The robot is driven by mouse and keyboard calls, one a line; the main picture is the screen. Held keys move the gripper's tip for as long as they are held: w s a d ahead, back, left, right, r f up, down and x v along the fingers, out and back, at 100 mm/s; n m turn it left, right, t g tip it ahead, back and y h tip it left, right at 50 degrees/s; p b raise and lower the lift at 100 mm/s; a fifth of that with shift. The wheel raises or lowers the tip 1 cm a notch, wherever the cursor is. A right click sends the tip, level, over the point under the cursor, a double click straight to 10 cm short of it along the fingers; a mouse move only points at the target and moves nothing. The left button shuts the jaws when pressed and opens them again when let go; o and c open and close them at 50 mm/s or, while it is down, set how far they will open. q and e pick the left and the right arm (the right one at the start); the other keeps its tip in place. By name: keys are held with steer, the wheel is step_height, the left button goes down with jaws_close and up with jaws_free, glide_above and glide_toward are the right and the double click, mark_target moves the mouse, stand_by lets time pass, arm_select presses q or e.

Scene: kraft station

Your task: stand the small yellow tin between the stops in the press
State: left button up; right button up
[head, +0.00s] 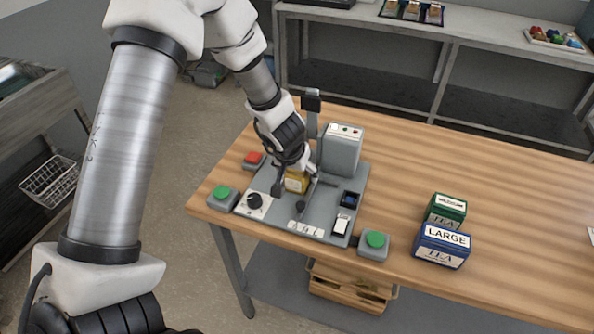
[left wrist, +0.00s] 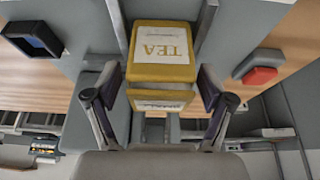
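The small yellow tin (head: 296,181) stands on the grey press (head: 341,152) in the head view, partly covered by my left gripper (head: 293,174). In the left wrist view the tin (left wrist: 161,72) shows its TEA label upside down, between two grey bars (left wrist: 206,22) that look like the stops. My left gripper (left wrist: 158,88) has a finger on each side of the tin, with what looks like a narrow gap at each finger, so it seems open around it. Whether the tin touches the bars is hard to tell. My right gripper is not in view.
A green tea box (head: 446,208) and a blue LARGE tea box (head: 442,246) stand to the right.

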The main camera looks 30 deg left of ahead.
arm_select(q)
steer(key=p+v, duration=0.6)
steer(key=v, duration=0.6)
steer(key=shift+r, duration=0.3)
